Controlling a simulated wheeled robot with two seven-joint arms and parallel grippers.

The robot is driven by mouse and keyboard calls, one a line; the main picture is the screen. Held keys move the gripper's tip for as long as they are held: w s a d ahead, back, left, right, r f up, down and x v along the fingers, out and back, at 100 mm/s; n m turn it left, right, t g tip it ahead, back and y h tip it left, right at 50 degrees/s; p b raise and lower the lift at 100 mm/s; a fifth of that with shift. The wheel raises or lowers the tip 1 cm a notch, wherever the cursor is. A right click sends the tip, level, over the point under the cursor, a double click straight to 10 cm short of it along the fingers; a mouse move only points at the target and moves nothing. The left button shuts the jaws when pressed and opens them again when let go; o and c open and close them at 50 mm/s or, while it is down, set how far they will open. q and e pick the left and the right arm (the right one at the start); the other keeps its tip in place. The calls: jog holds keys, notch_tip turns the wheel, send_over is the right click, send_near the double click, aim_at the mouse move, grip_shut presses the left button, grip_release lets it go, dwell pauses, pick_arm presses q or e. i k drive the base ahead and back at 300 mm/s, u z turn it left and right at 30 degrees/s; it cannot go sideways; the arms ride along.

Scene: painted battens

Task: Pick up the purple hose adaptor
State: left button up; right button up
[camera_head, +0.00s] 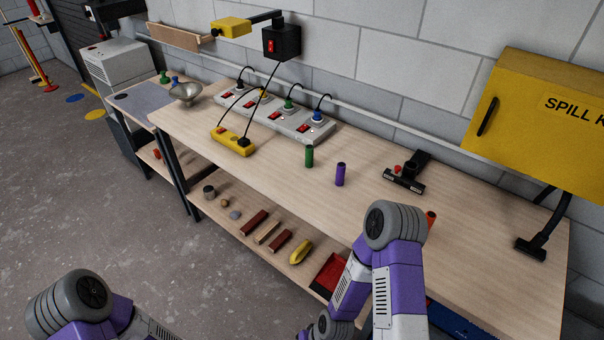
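The purple hose adaptor (340,174) is a small purple cylinder standing upright on the wooden workbench (268,175), near the middle of the view. A similar green cylinder (309,156) stands just to its left and slightly farther back, apart from it. My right arm rises from the bottom edge, in front and to the right of the purple adaptor, and does not touch it. My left arm shows only at the bottom left corner. Neither gripper shows in this view.
A grey power strip (275,118) with plugs and a yellow strip (233,141) lie behind left. A black nozzle (405,178) lies to the right, with an orange piece (431,218) beside my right arm. A yellow cabinet (535,120) overhangs the right. The lower shelf holds blocks.

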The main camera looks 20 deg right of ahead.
aim_at(341, 170)
jog(key=u, duration=0.55)
jog(key=i, duration=0.9)
jog(key=z, duration=1.05)
